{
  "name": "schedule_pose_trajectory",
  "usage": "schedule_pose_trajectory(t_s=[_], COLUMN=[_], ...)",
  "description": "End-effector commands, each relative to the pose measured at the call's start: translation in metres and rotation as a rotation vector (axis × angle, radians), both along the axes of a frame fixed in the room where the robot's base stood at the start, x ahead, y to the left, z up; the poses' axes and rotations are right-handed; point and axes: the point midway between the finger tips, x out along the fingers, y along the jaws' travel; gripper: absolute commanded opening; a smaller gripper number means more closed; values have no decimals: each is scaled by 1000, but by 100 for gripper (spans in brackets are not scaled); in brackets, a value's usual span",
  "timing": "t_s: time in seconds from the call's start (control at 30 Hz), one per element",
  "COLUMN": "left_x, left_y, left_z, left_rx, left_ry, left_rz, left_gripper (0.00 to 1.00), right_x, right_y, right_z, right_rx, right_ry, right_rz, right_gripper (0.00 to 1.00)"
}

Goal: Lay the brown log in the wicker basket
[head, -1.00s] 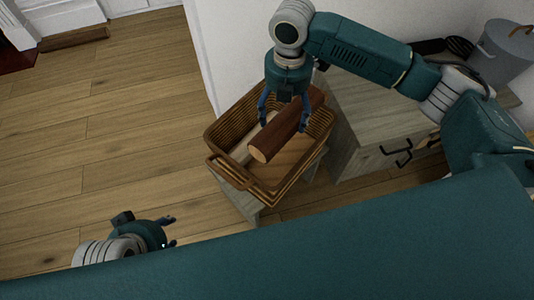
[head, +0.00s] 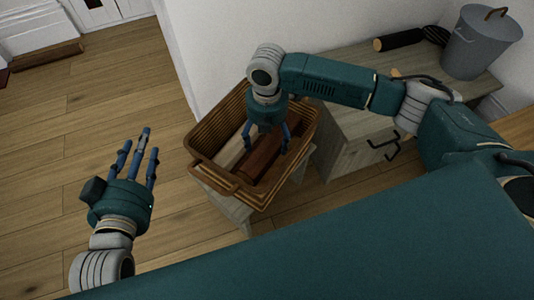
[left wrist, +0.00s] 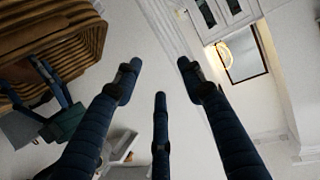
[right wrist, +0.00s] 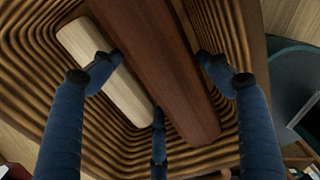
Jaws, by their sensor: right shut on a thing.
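The brown log (head: 264,152) is inside the wicker basket (head: 208,172), low between its walls and beside a pale log (head: 232,150). My right gripper (head: 266,146) reaches down into the basket and is shut on the brown log. In the right wrist view the brown log (right wrist: 160,60) runs between my fingers, with the pale log (right wrist: 103,72) alongside. Whether the brown log touches the basket floor is hard to tell. My left gripper (head: 137,158) is open and empty, left of the basket; its spread fingers fill the left wrist view, with the basket (left wrist: 55,40) at upper left.
The basket stands on a small wooden stand (head: 228,207). A grey wood cabinet (head: 345,140) with black handles is to its right, bearing a dark log (head: 400,39) and a lidded grey bucket (head: 482,42). A white wall rises behind. The floor (head: 90,130) at left is open.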

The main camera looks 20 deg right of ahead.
Motion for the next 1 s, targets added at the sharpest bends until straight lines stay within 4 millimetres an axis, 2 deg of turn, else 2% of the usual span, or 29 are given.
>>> schedule_pose_trajectory(t_s=[0.1,0.3,0.57,0.9,1.0], left_x=[8,12,12,0,-4], left_y=[-6,-12,-14,-18,-18], left_z=[24,63,83,137,147], left_rx=[-29,-70,-92,-157,-167], left_ry=[-115,-278,-359,-601,-641], left_rz=[-9,-18,-23,-37,-39], left_gripper=[40,40,40,40,40], right_x=[1,1,1,1,2], right_y=[0,1,1,1,1], right_z=[-15,-33,-42,-70,-73], right_rx=[1,2,1,2,1], right_ry=[-3,-4,-3,-4,-5], right_rz=[0,1,1,0,1], right_gripper=[19,19,19,19,19])
